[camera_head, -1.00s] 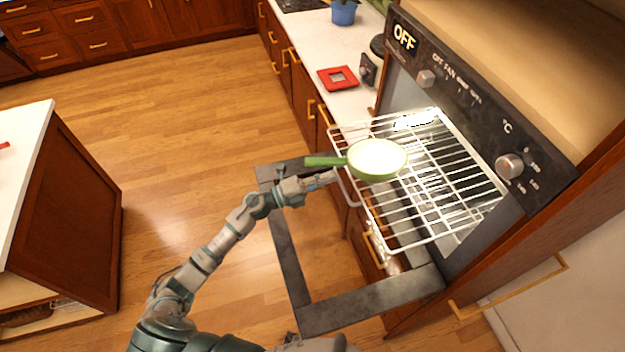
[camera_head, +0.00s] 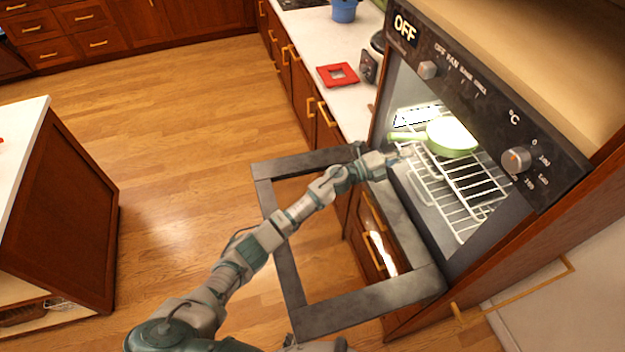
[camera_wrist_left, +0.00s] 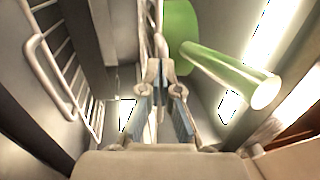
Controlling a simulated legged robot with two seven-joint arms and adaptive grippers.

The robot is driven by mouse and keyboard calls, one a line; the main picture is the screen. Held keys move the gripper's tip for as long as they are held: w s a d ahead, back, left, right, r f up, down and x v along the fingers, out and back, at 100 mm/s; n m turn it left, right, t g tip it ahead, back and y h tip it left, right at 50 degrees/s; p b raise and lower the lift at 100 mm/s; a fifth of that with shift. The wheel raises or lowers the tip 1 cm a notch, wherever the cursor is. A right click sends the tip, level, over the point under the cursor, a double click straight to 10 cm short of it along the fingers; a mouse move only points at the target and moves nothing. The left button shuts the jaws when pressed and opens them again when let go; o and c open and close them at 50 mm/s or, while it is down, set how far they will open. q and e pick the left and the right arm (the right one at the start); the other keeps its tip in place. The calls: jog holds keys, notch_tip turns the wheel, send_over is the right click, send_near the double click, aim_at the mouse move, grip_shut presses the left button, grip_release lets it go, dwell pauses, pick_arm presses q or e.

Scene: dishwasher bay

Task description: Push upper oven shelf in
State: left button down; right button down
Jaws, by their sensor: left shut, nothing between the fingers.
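The upper oven shelf (camera_head: 462,190) is a white wire rack, now mostly inside the open oven (camera_head: 425,110). A green pan (camera_head: 452,138) with a pale inside rests on it, its handle pointing left toward the opening. My left gripper (camera_head: 405,154) is shut and empty at the shelf's front edge, just below the pan handle; whether it touches the rack is unclear. In the left wrist view the gripper (camera_wrist_left: 166,98) has the green handle (camera_wrist_left: 225,72) at its right and a wire rack (camera_wrist_left: 62,75) with a looped front bar at its left. My right gripper is not in view.
The oven door (camera_head: 365,308) hangs open, a dark frame below my left arm. A counter (camera_head: 318,45) with a red square item (camera_head: 337,75) and a blue pot (camera_head: 344,10) lies beyond. An island (camera_head: 60,200) stands left, with open floor between.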

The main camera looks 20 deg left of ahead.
pick_arm(q)
jog(key=shift+w+d+f, duration=0.1)
jog(key=shift+w+d, duration=0.2)
jog(key=shift+d, duration=0.25)
jog(key=shift+w+d, duration=0.25)
jog(key=shift+d, duration=0.45)
jog(key=shift+s+r+b, duration=0.1)
jog(key=shift+r+b, duration=0.15)
jog(key=shift+b, duration=0.05)
jog(key=shift+w+a, duration=0.2)
jog(key=shift+w, duration=0.05)
jog(key=shift+f, duration=0.1)
